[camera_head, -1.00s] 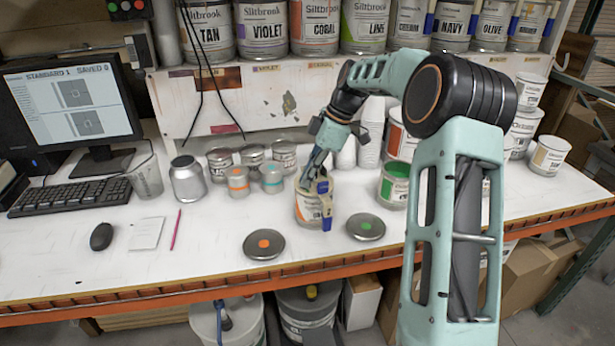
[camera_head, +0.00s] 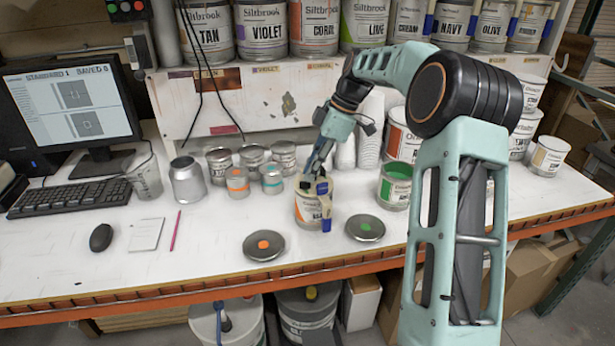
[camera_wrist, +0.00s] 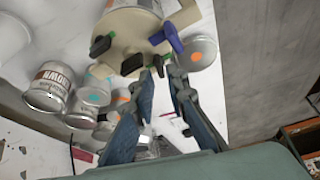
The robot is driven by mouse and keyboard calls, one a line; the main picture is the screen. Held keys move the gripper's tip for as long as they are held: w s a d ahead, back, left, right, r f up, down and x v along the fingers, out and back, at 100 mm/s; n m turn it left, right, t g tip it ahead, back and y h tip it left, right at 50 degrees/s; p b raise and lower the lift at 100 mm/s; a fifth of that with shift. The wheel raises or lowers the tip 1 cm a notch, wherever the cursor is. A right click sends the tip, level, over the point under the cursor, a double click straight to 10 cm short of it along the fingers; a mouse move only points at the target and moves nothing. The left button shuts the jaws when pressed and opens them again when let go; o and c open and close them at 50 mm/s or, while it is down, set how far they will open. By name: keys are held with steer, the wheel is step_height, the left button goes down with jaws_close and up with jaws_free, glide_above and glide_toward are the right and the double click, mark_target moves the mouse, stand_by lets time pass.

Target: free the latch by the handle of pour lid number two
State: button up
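A can with an orange-and-white label (camera_head: 306,212) stands on the bench, wearing a beige pour lid (camera_wrist: 128,24) with a blue handle (camera_wrist: 165,38). Black latch pieces (camera_wrist: 131,65) with green marks show at the lid's edge in the wrist view. No number can be read on the lid. My gripper (camera_wrist: 165,68) is at the lid's edge beside the blue handle, its fingertips close together. A narrow gap shows between the fingers. Whether they pinch a latch piece cannot be told. In the head view my gripper partly hides the lid's top.
Loose lids with an orange dot (camera_head: 263,245) and a green dot (camera_head: 365,228) lie in front of the can. An open green paint can (camera_head: 395,186) stands to its right. Small tins (camera_head: 238,183) and a silver canister (camera_head: 188,181) stand to its left. The front bench is mostly clear.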

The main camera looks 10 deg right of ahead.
steer(key=v, duration=0.9)
steer(key=shift+r, duration=0.1)
